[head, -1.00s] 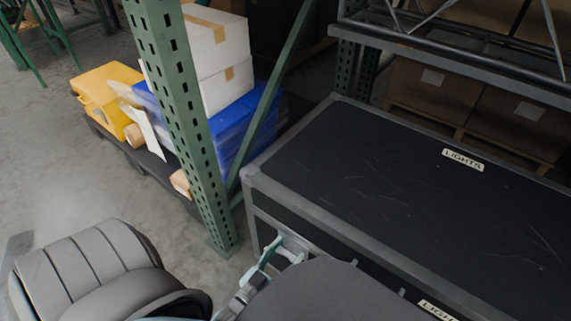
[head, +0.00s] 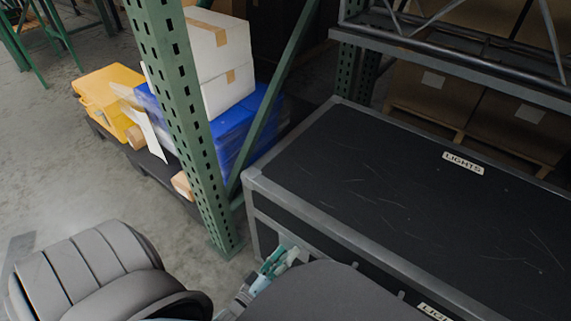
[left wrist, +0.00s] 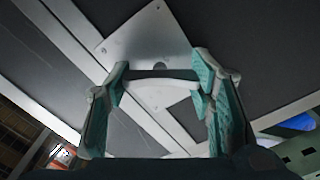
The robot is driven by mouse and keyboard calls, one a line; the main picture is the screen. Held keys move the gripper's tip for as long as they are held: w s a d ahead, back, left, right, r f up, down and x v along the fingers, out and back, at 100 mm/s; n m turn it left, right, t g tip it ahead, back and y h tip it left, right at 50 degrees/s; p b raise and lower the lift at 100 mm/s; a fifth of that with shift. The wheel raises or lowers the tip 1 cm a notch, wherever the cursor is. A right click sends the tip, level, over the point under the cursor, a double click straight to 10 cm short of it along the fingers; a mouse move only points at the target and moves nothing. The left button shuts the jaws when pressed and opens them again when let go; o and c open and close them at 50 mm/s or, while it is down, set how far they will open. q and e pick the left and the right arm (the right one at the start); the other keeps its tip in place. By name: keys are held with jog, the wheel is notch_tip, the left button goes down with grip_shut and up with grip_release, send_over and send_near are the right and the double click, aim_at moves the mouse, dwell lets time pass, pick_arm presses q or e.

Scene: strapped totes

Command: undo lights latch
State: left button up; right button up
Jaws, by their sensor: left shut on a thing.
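The lights case (head: 390,190) is a black flight case with grey metal edges and a "LIGHTS" label (head: 463,163) on its lid. My left gripper (head: 278,260) is at the near side of the case, close to its left front corner, with its teal fingers close together in the head view. In the left wrist view my left gripper (left wrist: 160,82) is shut on the lights latch, whose pale curved bar (left wrist: 160,84) spans between the finger pads. The latch's metal plate (left wrist: 145,38) shows behind it. My arm hides part of the latch in the head view. My right gripper is not in view.
A green rack upright (head: 180,120) stands just left of the case. Behind it a low pallet carries a yellow case (head: 108,100), blue wrapped goods (head: 232,135) and white boxes (head: 218,55). A dark metal frame (head: 470,50) overhangs the back right. Bare floor (head: 60,180) lies at left.

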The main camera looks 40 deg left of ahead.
pick_arm(q)
jog(key=n, duration=0.4)
jog(key=shift+f, duration=0.15)
jog(key=shift+n, duration=1.5)
jog(key=o, duration=1.2)
